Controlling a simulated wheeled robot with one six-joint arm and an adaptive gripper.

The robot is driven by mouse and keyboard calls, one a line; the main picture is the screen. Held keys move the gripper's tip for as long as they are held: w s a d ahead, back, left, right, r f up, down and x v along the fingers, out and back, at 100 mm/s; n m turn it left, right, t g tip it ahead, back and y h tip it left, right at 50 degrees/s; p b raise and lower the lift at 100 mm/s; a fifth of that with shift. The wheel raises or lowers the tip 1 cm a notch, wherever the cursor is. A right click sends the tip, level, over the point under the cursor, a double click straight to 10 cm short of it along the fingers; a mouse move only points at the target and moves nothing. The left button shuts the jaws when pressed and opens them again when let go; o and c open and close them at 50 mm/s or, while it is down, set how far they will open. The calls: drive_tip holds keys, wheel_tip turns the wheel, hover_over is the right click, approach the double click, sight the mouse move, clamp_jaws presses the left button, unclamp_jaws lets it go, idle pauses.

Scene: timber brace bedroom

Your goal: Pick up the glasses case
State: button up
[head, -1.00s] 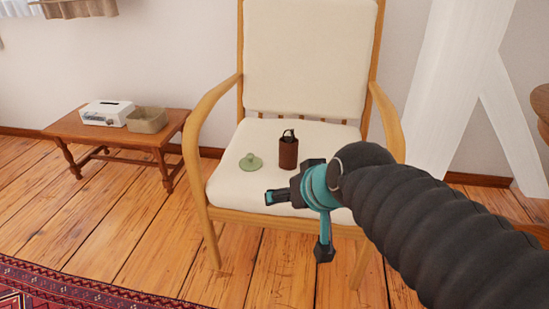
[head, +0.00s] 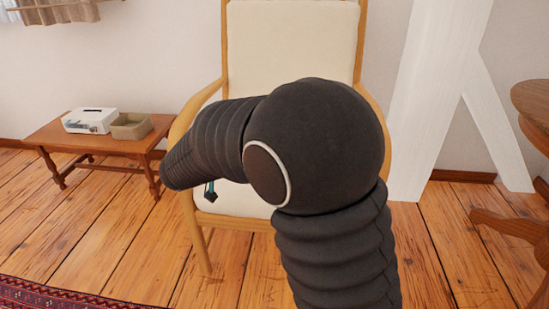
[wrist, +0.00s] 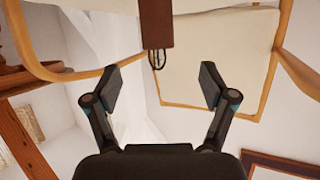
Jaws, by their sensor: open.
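The glasses case (wrist: 157,24) is a dark brown upright holder with thin dark loops sticking out of its open end. It shows at the top middle of the wrist view, which looks upside down, with its far end cut off by the frame. My gripper (wrist: 161,88) is open and empty. Its two fingers stand wide apart, and the case lies beyond them, roughly centred between them in the picture. No contact shows. In the head view my arm hides the case, and only a small part of my gripper (head: 210,193) shows below the arm.
The wooden chair's cream backrest (head: 292,45) rises behind my arm; its armrests flank the seat. A low wooden bench (head: 88,148) at left holds a white box (head: 90,120) and an olive bin (head: 132,126). A round table (head: 535,108) stands at right.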

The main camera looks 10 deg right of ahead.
drive_tip(key=shift+h, duration=0.3)
drive_tip(key=x, duration=0.2)
drive_tip(key=b+x, duration=0.1)
drive_tip(key=x, duration=0.2)
drive_tip(key=f+x, duration=0.1)
drive_tip(key=x, duration=0.2)
drive_tip(key=shift+s, duration=0.4)
drive_tip(key=shift+g, duration=0.3)
drive_tip(key=shift+w+d+f+b, duration=0.2)
drive_tip(key=shift+w+d+b, duration=0.25)
drive_tip(key=shift+w+d, duration=0.65)
drive_tip(key=shift+w+d+f+b, duration=0.2)
drive_tip(key=shift+w+d+b, duration=0.25)
drive_tip(key=shift+w+d, duration=0.65)
drive_tip(key=shift+a, duration=0.15)
drive_tip(key=c, duration=1.3)
